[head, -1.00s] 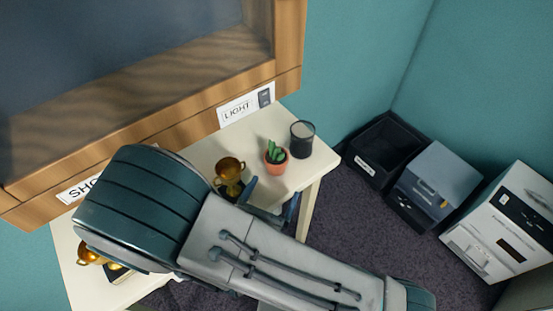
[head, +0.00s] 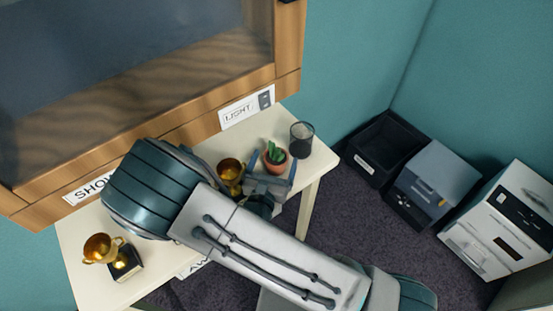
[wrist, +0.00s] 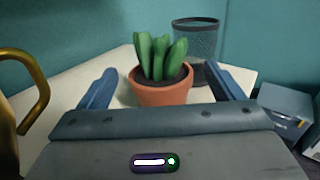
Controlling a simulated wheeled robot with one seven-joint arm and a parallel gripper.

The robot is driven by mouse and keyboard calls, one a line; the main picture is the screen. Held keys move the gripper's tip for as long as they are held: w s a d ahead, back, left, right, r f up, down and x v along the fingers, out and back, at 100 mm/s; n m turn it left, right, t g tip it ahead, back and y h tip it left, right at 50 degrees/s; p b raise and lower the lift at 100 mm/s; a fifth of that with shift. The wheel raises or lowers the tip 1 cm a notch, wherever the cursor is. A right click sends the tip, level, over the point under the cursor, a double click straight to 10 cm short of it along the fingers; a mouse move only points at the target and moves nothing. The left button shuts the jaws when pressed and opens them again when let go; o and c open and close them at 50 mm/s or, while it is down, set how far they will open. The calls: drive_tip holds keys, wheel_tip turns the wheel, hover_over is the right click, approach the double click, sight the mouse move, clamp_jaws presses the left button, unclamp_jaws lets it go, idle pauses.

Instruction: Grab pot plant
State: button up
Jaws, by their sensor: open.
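The pot plant (head: 275,157) is a green succulent in a terracotta pot on the white table. In the wrist view the pot plant (wrist: 161,83) stands upright, centred just beyond my gripper (wrist: 166,88). My gripper (head: 270,163) is open, with one blue finger to each side of the pot in the wrist view. The fingers look apart from the pot, and nothing is held. The pot's lower front is partly hidden behind my gripper in the head view.
A dark mesh cup (head: 301,139) stands right behind the plant. A gold trophy cup (head: 230,172) is close on the left; another trophy (head: 101,248) lies at the table's left. The wooden cabinet (head: 190,120) rises behind.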

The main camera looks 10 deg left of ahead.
drive_tip(key=shift+w+d, duration=0.1)
drive_tip(key=shift+w, duration=1.15)
drive_tip(key=c, duration=1.2)
drive_tip(key=shift+r+p, duration=0.25)
drive_tip(key=shift+p, duration=0.05)
